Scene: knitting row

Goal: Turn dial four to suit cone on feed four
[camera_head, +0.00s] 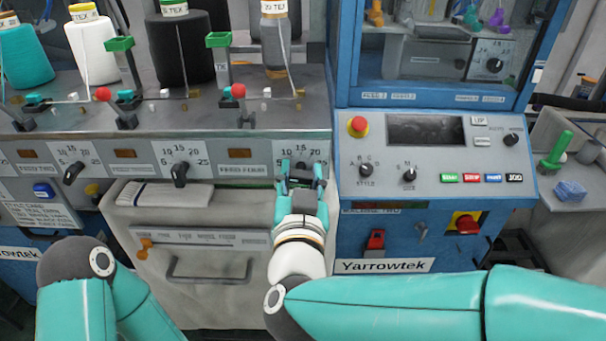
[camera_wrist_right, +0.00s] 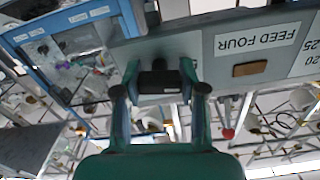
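Dial four sits on the front panel beside the FEED FOUR label (camera_head: 244,170). Its scale (camera_head: 299,148) shows, but my right gripper covers most of the knob. The right gripper (camera_head: 302,166) is at the dial with its fingers apart, one on each side. In the right wrist view the gripper (camera_wrist_right: 161,66) has a dark block between its fingers; I cannot tell whether this is the knob or whether the fingers touch it. A grey cone (camera_head: 275,40) stands above feed four, its label ending in TEX. My left gripper is out of view.
Other dials (camera_head: 180,173) (camera_head: 74,173) are to the left. Black (camera_head: 180,48), white (camera_head: 93,50) and teal (camera_head: 24,55) cones stand on the bench. Yarn arms with red knobs (camera_head: 238,90) stand above the panel. A blue control box (camera_head: 435,165) is close on the right.

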